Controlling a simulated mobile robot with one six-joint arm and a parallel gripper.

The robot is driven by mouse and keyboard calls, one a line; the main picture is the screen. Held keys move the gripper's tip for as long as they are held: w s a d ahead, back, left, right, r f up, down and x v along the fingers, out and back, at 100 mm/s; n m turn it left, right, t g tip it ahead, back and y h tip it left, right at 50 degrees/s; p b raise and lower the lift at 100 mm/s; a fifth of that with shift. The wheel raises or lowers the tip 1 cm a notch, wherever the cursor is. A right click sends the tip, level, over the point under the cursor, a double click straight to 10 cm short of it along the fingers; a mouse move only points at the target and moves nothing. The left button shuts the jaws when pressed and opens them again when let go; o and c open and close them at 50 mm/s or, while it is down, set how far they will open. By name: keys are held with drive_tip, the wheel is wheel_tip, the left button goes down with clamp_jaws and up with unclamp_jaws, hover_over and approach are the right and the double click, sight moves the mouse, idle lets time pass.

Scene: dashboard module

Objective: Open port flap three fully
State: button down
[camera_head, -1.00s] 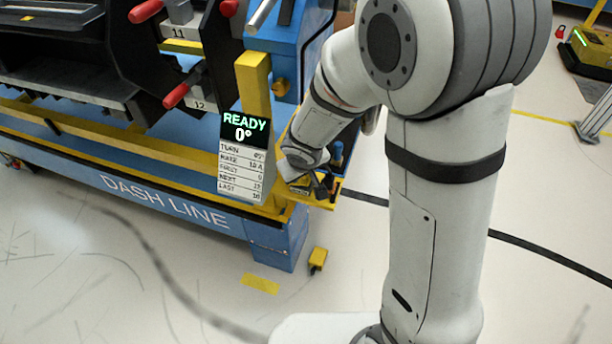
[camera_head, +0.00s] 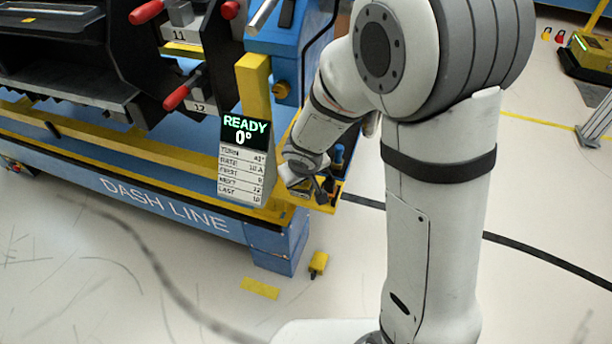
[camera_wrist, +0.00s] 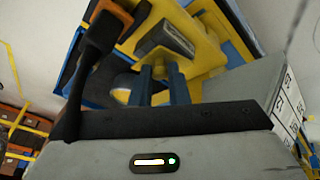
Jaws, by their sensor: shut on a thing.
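Port flap three cannot be made out in either view. My gripper (camera_head: 322,186) is low at the right end of the dash line stand, beside a yellow tray (camera_head: 327,205), partly hidden by my wrist. In the wrist view a dark finger of my gripper (camera_wrist: 88,60) reaches up at the left, towards a dark piece with an orange-brown end (camera_wrist: 114,14). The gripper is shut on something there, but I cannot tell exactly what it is. A display sign (camera_head: 243,160) reads READY 0°; its small rows are blurred.
Red-handled clamps (camera_head: 180,97) and the black dashboard module (camera_head: 60,65) are at upper left. A yellow post (camera_head: 252,85) stands behind the sign. Blue upright pegs (camera_wrist: 146,86) rise by the tray.

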drive_tip(key=shift+w+a+r+g+h+p, duration=0.1)
drive_tip(key=shift+a+r+g+h+p, duration=0.2)
drive_tip(key=shift+h, duration=0.4)
drive_tip(key=shift+f, duration=0.1)
drive_tip(key=c, duration=1.4)
unclamp_jaws()
drive_tip(key=p+v, duration=0.2)
drive_tip(key=v, duration=0.6)
drive_tip(key=shift+f+p, duration=0.1)
drive_tip(key=shift+p, duration=0.3)
drive_tip(key=shift+d, duration=0.1)
